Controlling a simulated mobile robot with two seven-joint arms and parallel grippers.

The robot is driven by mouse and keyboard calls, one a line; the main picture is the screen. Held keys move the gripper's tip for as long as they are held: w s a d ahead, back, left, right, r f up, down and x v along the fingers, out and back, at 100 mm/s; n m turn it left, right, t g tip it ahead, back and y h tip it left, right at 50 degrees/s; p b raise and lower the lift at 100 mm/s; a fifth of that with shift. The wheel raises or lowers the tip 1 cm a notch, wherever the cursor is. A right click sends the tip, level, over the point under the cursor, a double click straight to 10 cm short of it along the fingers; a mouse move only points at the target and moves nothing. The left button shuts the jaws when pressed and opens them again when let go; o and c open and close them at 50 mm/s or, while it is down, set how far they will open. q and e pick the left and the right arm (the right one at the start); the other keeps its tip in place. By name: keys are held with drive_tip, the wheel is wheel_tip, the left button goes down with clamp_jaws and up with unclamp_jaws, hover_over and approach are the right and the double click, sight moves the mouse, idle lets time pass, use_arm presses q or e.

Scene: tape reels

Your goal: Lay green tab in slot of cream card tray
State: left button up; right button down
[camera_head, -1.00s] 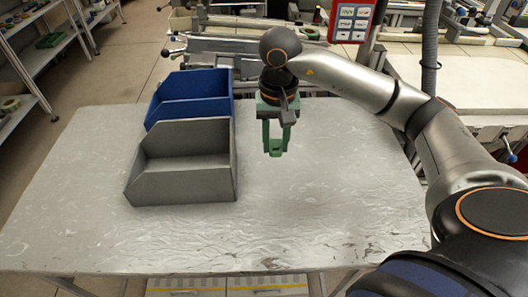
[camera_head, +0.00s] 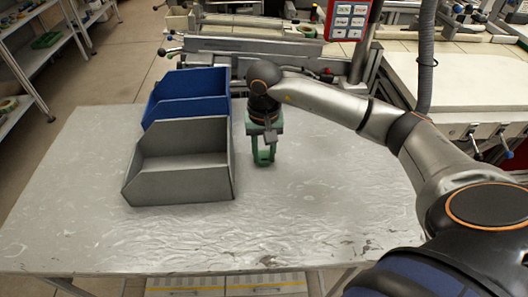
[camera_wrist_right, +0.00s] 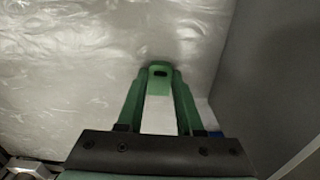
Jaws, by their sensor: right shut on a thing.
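My right gripper (camera_head: 264,161) has green fingers and points down just right of the grey bin. It is shut on the green tab (camera_wrist_right: 159,80), a small piece with a dark hole, held between the fingertips. In the head view the tab is hard to tell from the green fingers. The fingertips look close to the table, but I cannot tell whether the tab touches it. A pale patch (camera_wrist_right: 160,116) shows between the fingers in the right wrist view; I cannot tell what it is. I see no cream card tray. My left gripper is not in view.
The open grey bin (camera_head: 180,188) stands on the grey table (camera_head: 330,225), left of my right gripper, with a blue bin (camera_head: 190,85) behind it. Its side wall fills the right of the wrist view. The table's front and right are clear.

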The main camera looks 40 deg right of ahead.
drive_tip(key=c, duration=0.6)
unclamp_jaws()
drive_tip(key=shift+f, duration=0.1)
drive_tip(key=shift+o, duration=0.2)
